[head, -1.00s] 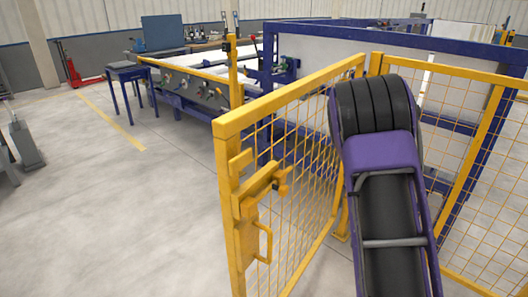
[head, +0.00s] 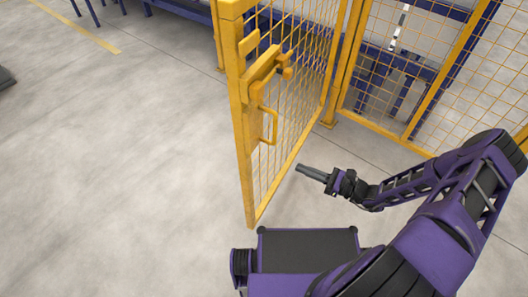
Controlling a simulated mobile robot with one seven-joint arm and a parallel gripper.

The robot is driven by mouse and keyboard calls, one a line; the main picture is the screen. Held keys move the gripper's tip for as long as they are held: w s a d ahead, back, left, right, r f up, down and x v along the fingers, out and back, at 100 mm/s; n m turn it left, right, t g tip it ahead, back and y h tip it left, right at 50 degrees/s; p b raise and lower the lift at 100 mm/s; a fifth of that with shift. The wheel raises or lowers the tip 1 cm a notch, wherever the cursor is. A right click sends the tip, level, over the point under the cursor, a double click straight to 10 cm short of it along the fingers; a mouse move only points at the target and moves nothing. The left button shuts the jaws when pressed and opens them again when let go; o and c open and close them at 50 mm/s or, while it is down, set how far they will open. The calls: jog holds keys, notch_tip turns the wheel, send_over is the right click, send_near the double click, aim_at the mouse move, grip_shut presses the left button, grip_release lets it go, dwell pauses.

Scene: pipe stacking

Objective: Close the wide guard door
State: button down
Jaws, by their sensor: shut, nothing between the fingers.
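The yellow guard door (head: 243,140) stands open in the head view, its mesh panel running from its near upright edge back to the fence. A latch (head: 262,66) and a yellow pull handle (head: 268,125) are on its near edge. My gripper (head: 299,169) is shut and empty, to the right of the door's lower part and pointing left at it. A small gap seems to lie between the fingertips and the mesh, but I cannot tell the exact distance. The door's top is cut off by the picture's upper edge.
The fixed yellow fence (head: 385,122) stands behind my arm, to the right of the door. A blue machine frame (head: 400,62) shows through it. The concrete floor (head: 110,180) left of the door is clear, with a yellow line at upper left.

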aim_at(258, 150)
jog(key=p+x, duration=0.1)
jog(key=x, duration=1.3)
jog(key=shift+w+r, duration=0.15)
jog(key=shift+r, duration=0.05)
